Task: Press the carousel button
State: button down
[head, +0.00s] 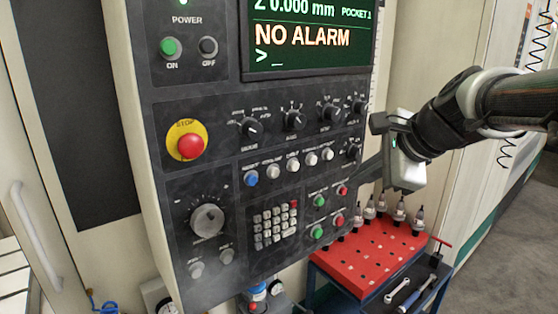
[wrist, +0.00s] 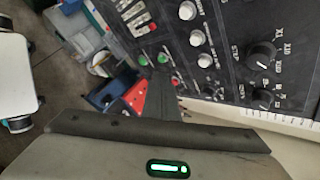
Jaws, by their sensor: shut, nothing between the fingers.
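The control panel (head: 225,130) has a row with one blue button (head: 251,178) and several white buttons (head: 292,164). Their labels are too small to read, so I cannot tell which is the carousel button. White buttons (wrist: 197,38) also show in the wrist view, where the panel appears turned. My gripper (head: 361,178) is at the panel's right edge, to the right of the button row, with its dark fingers pointing left and down. In the wrist view the shut fingers (wrist: 166,82) appear below the green and red buttons. I see no contact with any button.
A red emergency stop (head: 190,146) and a large dial (head: 207,220) are on the panel's left. Rotary knobs (head: 294,121) sit above the buttons. A red-topped cart (head: 350,268) with tool holders and wrenches stands below right. Open floor (head: 500,240) lies at right.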

jog(key=w+a+p, duration=0.2)
jog(key=w+a, duration=0.3)
jog(key=w, duration=0.2)
jog(key=shift+a, duration=0.1)
dwell(2.1)
jog(key=shift+w+a, duration=0.15)
jog(key=shift+w, duration=0.15)
jog(key=shift+w+a+p, duration=0.25)
jog(key=shift+w+p, duration=0.1)
jog(key=shift+p, duration=0.05)
dwell(0.6)
jog(key=shift+s+d, duration=0.1)
jog(key=shift+s, duration=0.05)
jog(key=shift+s+d, duration=0.4)
jog(key=shift+s, duration=0.15)
jog(key=shift+s+d+b, duration=0.45)
jog(key=shift+s+d, duration=0.3)
jog(key=shift+s, duration=0.25)
jog(key=shift+s+d+b, duration=0.4)
jog(key=shift+s+d, duration=0.3)
jog(key=shift+s, duration=0.3)
dwell(1.1)
